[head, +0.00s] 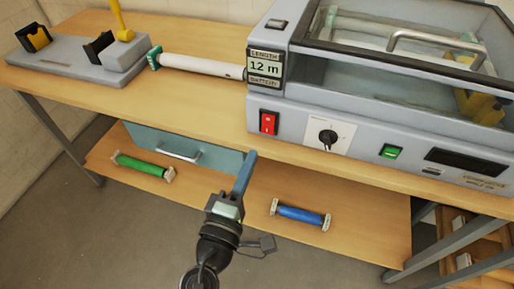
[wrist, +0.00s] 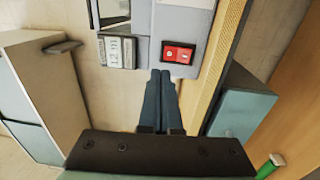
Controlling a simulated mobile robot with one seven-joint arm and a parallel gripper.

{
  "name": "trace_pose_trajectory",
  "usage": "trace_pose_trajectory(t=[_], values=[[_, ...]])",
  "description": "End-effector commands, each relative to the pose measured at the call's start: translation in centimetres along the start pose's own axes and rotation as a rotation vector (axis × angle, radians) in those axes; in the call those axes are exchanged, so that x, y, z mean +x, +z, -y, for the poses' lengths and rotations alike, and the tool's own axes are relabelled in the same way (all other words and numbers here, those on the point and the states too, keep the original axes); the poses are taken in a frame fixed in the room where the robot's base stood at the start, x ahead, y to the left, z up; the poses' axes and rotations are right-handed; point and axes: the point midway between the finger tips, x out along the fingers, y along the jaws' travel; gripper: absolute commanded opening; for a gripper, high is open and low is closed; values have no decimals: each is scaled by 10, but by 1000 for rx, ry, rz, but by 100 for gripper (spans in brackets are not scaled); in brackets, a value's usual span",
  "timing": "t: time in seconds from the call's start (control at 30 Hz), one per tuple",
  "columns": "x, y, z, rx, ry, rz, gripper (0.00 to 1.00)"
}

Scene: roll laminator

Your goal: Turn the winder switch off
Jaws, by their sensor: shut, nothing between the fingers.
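The laminator (head: 375,150) stands on the wooden table. Its front has a red rocker switch (head: 268,122) at the left, a black rotary knob (head: 327,138) and a green rocker switch (head: 390,151). No label readable here says which one is the winder switch. My gripper (head: 250,157) is shut and empty, with its blue fingers pointing up, in front of the table edge below the red switch. In the wrist view, the shut fingertips (wrist: 161,75) lie just below and left of the red switch (wrist: 178,53), apparently apart from it.
A display (head: 265,66) reads "LENGTH 12 m". A white roll (head: 200,66) runs left towards a grey stand (head: 75,62). A teal drawer (head: 185,148) hangs under the tabletop. Green (head: 143,166) and blue (head: 300,214) rolls lie on the lower shelf. A clear lid with a handle (head: 435,42) covers the laminator.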

Motion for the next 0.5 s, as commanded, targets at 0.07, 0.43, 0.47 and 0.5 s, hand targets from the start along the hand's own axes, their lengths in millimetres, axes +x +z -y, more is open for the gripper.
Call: trace_pose_trajectory(t=[0.07, 0.43, 0.47, 0.5], values=[[-13, -1, -1, -1, -2, -4, 0], [-29, 0, -7, -1, 0, -1, 0], [-28, 0, -7, -1, 0, -1, 0], [-28, 0, -7, -1, 0, -1, 0]])
